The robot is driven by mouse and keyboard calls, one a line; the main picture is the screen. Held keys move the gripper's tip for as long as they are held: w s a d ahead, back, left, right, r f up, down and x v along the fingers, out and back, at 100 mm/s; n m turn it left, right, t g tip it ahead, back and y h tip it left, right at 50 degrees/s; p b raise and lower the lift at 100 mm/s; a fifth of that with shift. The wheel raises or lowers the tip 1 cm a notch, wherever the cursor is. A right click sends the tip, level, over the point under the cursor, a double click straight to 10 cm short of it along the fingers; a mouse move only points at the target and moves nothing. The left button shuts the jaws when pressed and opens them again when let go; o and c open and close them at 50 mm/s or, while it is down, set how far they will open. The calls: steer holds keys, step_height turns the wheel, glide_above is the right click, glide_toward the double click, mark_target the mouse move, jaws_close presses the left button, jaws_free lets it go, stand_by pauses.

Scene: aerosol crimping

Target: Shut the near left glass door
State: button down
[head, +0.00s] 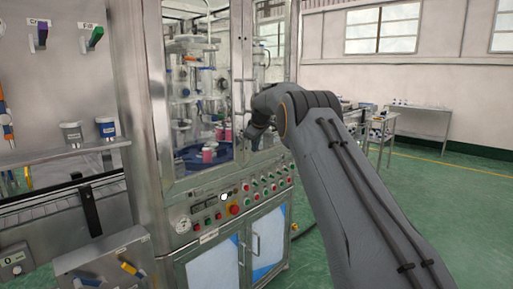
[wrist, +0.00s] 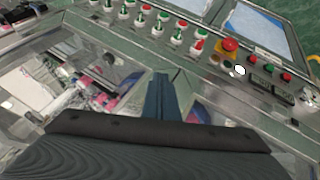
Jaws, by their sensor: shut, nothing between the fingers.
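The near left glass door (head: 196,60) is a tall clear pane in a steel frame on the front of the machine cabinet. It looks about in line with the cabinet front; I cannot tell whether a small gap is left. A vertical bar handle (head: 239,97) shows near its right edge. My gripper (head: 254,138) is just right of the handle, in front of the cabinet; contact cannot be made out. In the wrist view its fingers (wrist: 161,97) are together and empty, over the glass and above the control panel. My arm hides part of the door to the right.
The control panel (head: 220,205) with red and green buttons juts out below the doors. Behind the glass are a blue turntable (head: 190,155) and pink cans (head: 208,154). A shelf with cups (head: 72,133) stands left. Green floor (head: 455,195) is free at right.

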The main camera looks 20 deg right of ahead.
steer(key=shift+a, duration=0.15)
steer(key=s+d+r+b, duration=0.2)
steer(key=s+d+r, duration=0.3)
steer(key=d+r, duration=0.3)
steer(key=s+a+f+m+g, duration=0.1)
steer(key=s+a+f, duration=0.3)
steer(key=s, duration=0.4)
steer(key=s+a+f+m+g, duration=0.1)
steer(key=s+a+f+m, duration=0.15)
steer(key=s+f, duration=0.4)
steer(key=s+a+f+m+g, duration=0.15)
steer(key=s+a, duration=0.25)
steer(key=s, duration=0.5)
steer(key=s+a+f+m+g, duration=0.1)
steer(key=s+f, duration=0.3)
steer(key=s, duration=0.7)
steer(key=s+a+f+m+g, duration=0.1)
steer(key=s+f, duration=0.3)
steer(key=s, duration=0.7)
steer(key=s+a+f+m+g, duration=0.1)
steer(key=s+a+f, duration=0.2)
steer(key=s, duration=0.9)
steer(key=shift+f+y, duration=0.3)
steer(key=shift+f, duration=0.6)
steer(key=shift+s, duration=0.1)
